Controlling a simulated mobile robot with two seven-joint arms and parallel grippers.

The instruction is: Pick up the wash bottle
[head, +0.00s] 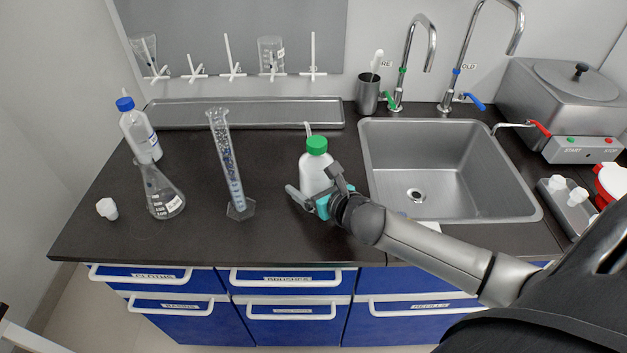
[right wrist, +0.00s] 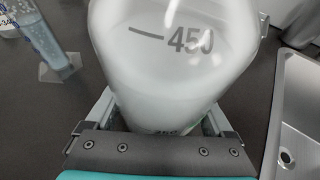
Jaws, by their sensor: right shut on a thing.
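The wash bottle (head: 315,172) is white with a green cap and a thin spout. It stands upright on the dark counter, left of the sink. My right gripper (head: 318,196) is around its lower body, shut on it. In the right wrist view the bottle (right wrist: 175,60) fills the middle, with a "450" mark, between the two fingers of my right gripper (right wrist: 165,115). Whether its base touches the counter is hidden. My left gripper is not in view.
A graduated cylinder (head: 228,165), a conical flask (head: 163,192), a blue-capped bottle (head: 138,130) and a white stopper (head: 107,208) stand to the left. A metal tray (head: 240,113) lies behind. The sink (head: 450,150) is to the right. The front counter is clear.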

